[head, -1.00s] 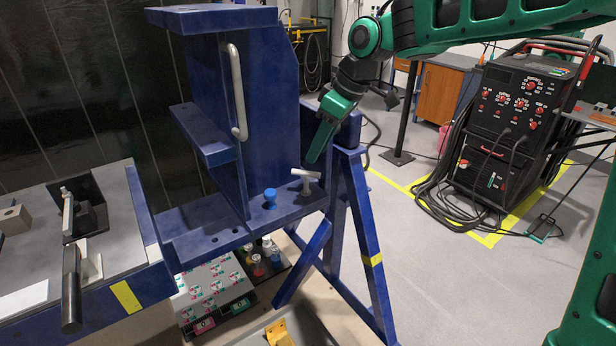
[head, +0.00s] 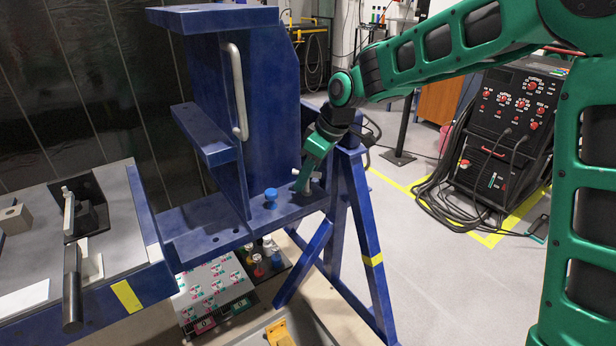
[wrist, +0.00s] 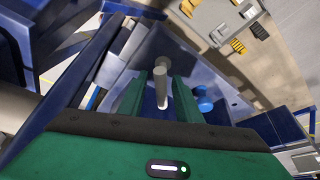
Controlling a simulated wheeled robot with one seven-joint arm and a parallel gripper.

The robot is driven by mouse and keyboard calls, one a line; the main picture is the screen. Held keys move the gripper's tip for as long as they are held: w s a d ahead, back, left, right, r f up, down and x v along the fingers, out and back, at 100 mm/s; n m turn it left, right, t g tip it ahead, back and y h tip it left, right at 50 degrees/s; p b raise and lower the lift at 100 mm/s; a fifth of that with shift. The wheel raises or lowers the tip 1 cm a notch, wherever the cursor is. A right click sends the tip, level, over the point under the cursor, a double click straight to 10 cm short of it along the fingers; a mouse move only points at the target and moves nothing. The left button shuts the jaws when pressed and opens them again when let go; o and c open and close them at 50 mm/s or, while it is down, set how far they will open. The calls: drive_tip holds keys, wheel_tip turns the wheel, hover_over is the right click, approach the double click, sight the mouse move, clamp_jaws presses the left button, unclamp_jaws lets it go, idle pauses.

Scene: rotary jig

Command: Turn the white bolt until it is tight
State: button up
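The white bolt (head: 295,171) with its T-shaped handle stands on the ledge of the blue jig (head: 185,222), at the right end. In the head view my gripper (head: 303,186) is down over it and hides most of it; only a bit of the handle shows on the left. In the wrist view the bolt's pale handle (wrist: 160,88) lies between the two green fingers of my gripper (wrist: 162,80). Narrow gaps show on both sides, so the fingers are open around it and do not appear to grip it.
A blue knob (head: 271,197) stands on the ledge left of the bolt. A tall blue upright with a white handle (head: 238,92) rises behind. The blue support post (head: 362,215) is close on the right. A welding machine (head: 500,135) stands on the floor further right.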

drive_tip(key=shift+c, duration=0.7)
clamp_jaws()
drive_tip(key=shift+d, duration=0.1)
drive_tip(key=shift+m, duration=0.3)
drive_tip(key=m+t, duration=0.1)
drive_tip(key=m, duration=0.1)
drive_tip(key=shift+m+h, duration=0.3)
drive_tip(key=shift+m, duration=0.1)
drive_tip(key=m+h, duration=0.1)
drive_tip(key=m, duration=0.1)
drive_tip(key=m+t+h, duration=0.1)
drive_tip(key=m, duration=0.2)
drive_tip(key=shift+r, duration=0.1)
drive_tip(key=m, duration=0.2)
drive_tip(key=m+h, duration=0.1)
drive_tip(key=m, duration=0.1)
drive_tip(key=shift+w+m+t+h, duration=0.1)
drive_tip(key=shift+m+t+h, duration=0.2)
drive_tip(key=shift+m, duration=0.1)
drive_tip(key=shift+m+h, duration=0.8)
drive_tip(key=shift+m, duration=1.1)
